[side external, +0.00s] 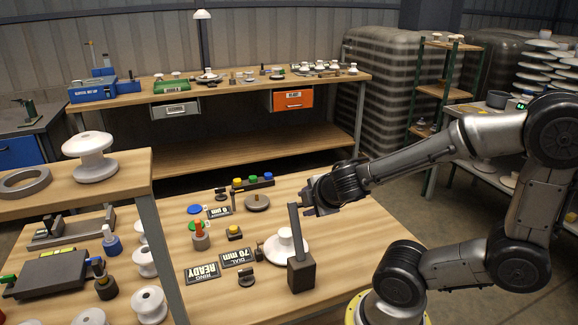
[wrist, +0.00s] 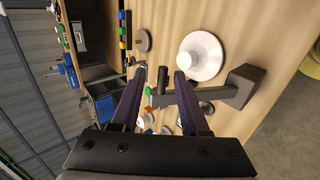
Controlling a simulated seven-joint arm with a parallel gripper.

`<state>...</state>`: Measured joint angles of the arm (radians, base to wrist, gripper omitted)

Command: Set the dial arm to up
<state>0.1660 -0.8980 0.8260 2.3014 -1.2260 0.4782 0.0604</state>
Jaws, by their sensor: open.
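A dark upright post (side external: 296,228) rises from a dark block (side external: 301,272) near the table's front; I take it for the dial stand, but cannot tell which part is the dial arm. In the wrist view the post (wrist: 222,92) runs left from its block (wrist: 241,86), partly behind a finger. My gripper (side external: 307,200) is open just right of the post's top. Its two fingers (wrist: 159,75) are apart in the wrist view, with nothing clearly held. Contact cannot be told. A "DIAL 70 mm" sign (side external: 237,258) lies left of the post.
A white insulator (side external: 287,246) stands right behind the post. A "READY" sign (side external: 203,272), small black knobs (side external: 247,276) and a grey disc (side external: 257,202) lie on the table. A coloured button row (side external: 253,182) is at its back. The table is bare at front right.

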